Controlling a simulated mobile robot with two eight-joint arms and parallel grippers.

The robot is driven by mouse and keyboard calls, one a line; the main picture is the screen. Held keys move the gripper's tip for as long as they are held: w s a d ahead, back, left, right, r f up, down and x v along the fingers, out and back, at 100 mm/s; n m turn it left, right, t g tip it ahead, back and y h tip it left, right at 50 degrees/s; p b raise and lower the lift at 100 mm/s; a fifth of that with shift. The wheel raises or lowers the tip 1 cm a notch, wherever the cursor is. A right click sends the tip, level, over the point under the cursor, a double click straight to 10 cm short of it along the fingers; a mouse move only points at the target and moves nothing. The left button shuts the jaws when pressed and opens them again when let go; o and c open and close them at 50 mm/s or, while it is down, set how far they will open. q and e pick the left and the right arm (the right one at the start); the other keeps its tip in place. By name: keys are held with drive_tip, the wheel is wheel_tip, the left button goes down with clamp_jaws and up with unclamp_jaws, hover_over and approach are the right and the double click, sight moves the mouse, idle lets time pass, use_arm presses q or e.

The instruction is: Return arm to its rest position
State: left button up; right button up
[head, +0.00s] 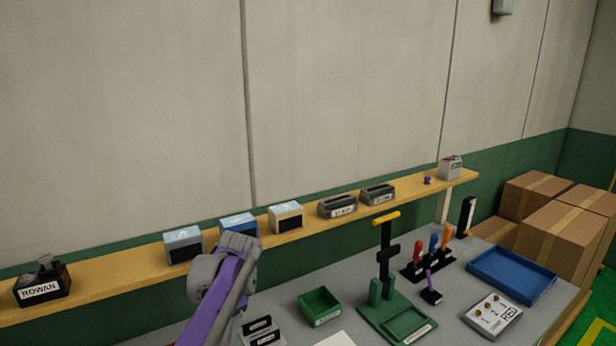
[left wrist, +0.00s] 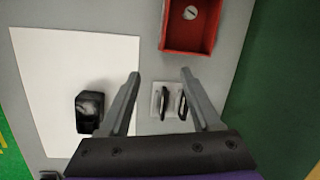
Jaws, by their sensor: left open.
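My left arm (head: 222,280), purple and grey, comes up from the bottom of the head view, over the near left part of the bench. Its fingers are not distinguishable there. In the left wrist view my left gripper (left wrist: 158,74) is open, with its two grey fingers apart and nothing between the tips. Beyond and between the fingers, a small white plate (left wrist: 157,96) with two black upright pieces lies on the bench. Whether the fingers touch anything cannot be told. My right gripper is in neither view.
A red bin (left wrist: 192,28), a white sheet (left wrist: 65,60) and a black block (left wrist: 90,112) lie near the gripper. The bench also holds a green bin (head: 318,306), a green press (head: 397,315) and a blue tray (head: 511,275). A wooden shelf (head: 110,271) with several boxes runs behind.

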use_arm(q)
drive_tip(key=s+f+n+t+h, duration=0.1)
drive_tip(key=s+f+n+t, duration=0.1)
drive_tip(key=s, duration=0.6)
drive_tip(key=s+d+f+n+t+h, duration=0.1)
drive_tip(key=s+f+n+t, duration=0.1)
drive_tip(key=s, duration=0.7)
drive_tip(key=s+d+f+n+t, duration=0.1)
drive_tip(key=s+f+n, duration=0.3)
drive_tip(key=s, duration=0.5)
drive_tip(key=shift+s+f+n+t+h, duration=0.25)
drive_tip(key=shift+f+n+t+h, duration=0.15)
drive_tip(key=shift+n, duration=0.1)
drive_tip(key=shift+f, duration=0.1)
